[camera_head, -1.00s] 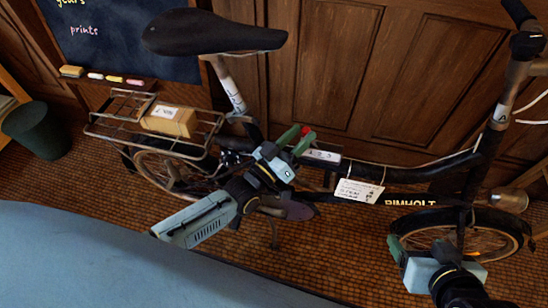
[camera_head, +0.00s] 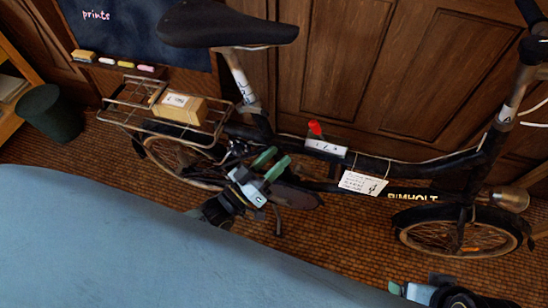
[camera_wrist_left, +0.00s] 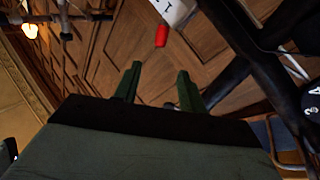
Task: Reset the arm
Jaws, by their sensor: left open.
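My left gripper (camera_head: 271,164) is in the middle of the head view, in front of the bicycle frame (camera_head: 420,160). Its two green fingers are apart with nothing between them. In the left wrist view the same fingers (camera_wrist_left: 154,84) stand apart, and a red object (camera_wrist_left: 161,36) shows beyond them. That red object (camera_head: 315,128) sits at a small white label on the bicycle's tube in the head view. My right arm shows only in part at the bottom right edge; its fingertips are not clearly visible.
The bicycle has a black saddle (camera_head: 225,25) and a rear rack (camera_head: 112,118) carrying a cardboard box (camera_head: 180,108). A white tag (camera_head: 362,183) hangs from the frame. A dark bin (camera_head: 50,112) stands left, a chalkboard (camera_head: 135,35) behind. A blue surface (camera_head: 130,250) fills the lower left.

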